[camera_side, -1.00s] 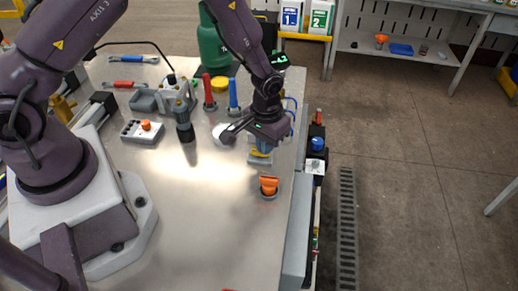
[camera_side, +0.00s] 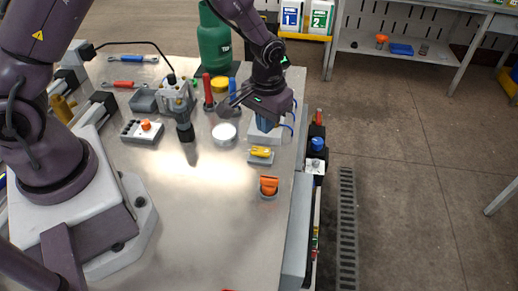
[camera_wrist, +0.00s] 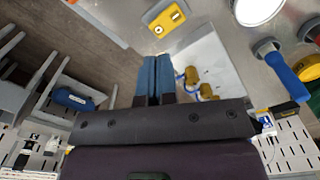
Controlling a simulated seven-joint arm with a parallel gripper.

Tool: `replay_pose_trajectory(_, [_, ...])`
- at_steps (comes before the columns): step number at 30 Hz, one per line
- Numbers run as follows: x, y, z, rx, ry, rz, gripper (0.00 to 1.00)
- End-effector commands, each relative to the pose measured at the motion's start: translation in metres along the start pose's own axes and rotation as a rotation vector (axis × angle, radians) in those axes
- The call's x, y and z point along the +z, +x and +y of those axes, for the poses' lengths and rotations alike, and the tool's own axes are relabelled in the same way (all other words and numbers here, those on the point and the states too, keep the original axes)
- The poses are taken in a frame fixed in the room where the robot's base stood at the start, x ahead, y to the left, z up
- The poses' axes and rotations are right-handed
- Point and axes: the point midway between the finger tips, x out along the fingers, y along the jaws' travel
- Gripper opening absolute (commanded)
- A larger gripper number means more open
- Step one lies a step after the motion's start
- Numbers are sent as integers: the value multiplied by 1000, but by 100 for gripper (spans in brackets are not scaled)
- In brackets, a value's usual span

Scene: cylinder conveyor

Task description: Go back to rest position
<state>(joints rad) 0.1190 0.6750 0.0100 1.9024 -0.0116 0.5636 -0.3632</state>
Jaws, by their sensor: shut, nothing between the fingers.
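My gripper (camera_side: 265,124) is above the far right part of the metal table, over a white block (camera_side: 262,138). Its blue fingers (camera_wrist: 154,78) are together and empty in the wrist view. The white block also shows behind the fingers in the wrist view (camera_wrist: 208,58), with two yellow fittings (camera_wrist: 192,75) at its side. In the side view, my gripper partly hides the block and the fingertips. I cannot tell how far the fingertips are above the block.
A yellow part on a grey block (camera_side: 260,153), a white disc (camera_side: 224,133) and an orange knob (camera_side: 268,186) stand nearby. Red (camera_side: 209,92) and blue (camera_side: 232,86) upright handles and a green cylinder (camera_side: 214,45) are behind. The front middle of the table is clear.

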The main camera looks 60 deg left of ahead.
Motion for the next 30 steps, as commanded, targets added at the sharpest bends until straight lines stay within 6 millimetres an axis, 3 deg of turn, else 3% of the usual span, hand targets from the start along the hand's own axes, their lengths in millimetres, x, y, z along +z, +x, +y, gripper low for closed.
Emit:
replay_pose_trajectory(12, [2,-2,-1,-4,22,-10,0])
replay_pose_trajectory(15, [22,1,-8,-27,79,-79,0])
replay_pose_trajectory(20, [45,-44,-21,-23,158,-85,0])
replay_pose_trajectory(30, [103,-157,-54,16,265,65,0])
